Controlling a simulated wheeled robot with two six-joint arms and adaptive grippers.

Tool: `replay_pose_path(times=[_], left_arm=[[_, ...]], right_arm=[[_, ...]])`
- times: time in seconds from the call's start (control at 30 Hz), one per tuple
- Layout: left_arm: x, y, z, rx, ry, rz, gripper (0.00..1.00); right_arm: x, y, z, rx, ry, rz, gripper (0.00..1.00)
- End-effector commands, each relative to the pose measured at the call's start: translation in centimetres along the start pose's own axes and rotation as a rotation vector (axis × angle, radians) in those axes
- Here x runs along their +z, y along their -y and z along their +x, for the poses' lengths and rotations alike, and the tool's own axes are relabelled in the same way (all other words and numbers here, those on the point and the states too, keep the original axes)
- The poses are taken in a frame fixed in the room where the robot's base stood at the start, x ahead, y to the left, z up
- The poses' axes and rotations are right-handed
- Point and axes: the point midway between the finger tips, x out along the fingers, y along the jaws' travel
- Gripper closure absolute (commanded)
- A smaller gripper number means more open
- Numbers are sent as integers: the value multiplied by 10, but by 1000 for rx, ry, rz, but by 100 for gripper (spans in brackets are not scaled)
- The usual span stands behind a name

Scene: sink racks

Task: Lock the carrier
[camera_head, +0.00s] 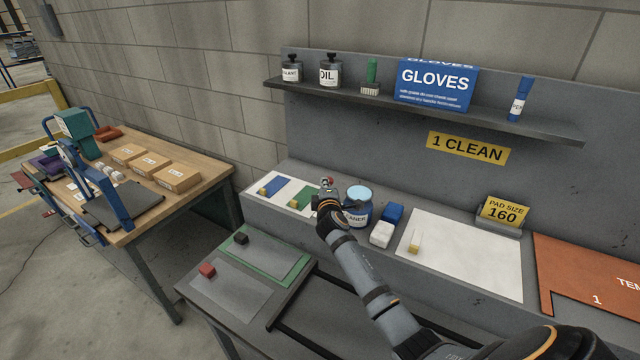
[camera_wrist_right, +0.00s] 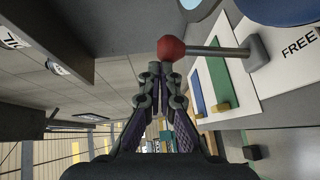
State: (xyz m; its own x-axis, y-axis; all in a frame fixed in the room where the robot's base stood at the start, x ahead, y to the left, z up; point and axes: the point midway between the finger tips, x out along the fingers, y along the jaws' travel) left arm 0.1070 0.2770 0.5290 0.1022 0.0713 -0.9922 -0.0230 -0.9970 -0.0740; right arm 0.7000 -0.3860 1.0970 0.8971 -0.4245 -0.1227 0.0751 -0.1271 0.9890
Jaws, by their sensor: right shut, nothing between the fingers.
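A lever with a red knob (camera_wrist_right: 171,48) and a grey rod (camera_wrist_right: 215,51) shows in the right wrist view; its grey pivot (camera_wrist_right: 257,52) stands beside a label reading FREE (camera_wrist_right: 299,42). In the head view the red knob is small, at my right gripper (camera_head: 327,191). My right gripper, also in the wrist view (camera_wrist_right: 160,76), is shut and empty, its fingertips close to the knob; I cannot tell if they touch. A low platform (camera_head: 190,291) at the bench front bears two panels with red and black blocks; I cannot tell if it is the carrier. My left gripper is not in view.
Blue and green strips on a white sheet (camera_head: 258,198) lie left of my right gripper. A cleaner jar (camera_head: 358,214) stands close on its right, then blue and white blocks (camera_head: 386,228). A shelf (camera_head: 440,108) with bottles and a gloves box overhangs behind. A wooden table (camera_head: 214,166) stands left.

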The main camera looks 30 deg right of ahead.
Motion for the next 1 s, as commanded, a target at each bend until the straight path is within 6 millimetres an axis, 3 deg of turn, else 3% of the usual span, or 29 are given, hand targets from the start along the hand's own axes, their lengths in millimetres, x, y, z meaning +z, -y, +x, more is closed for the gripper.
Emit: replay_pose_path(times=[0.4,1.0], left_arm=[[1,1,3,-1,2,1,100],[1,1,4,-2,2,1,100]], right_arm=[[15,-6,23,1,0,0,100],[18,-7,27,2,-1,-1,100]])
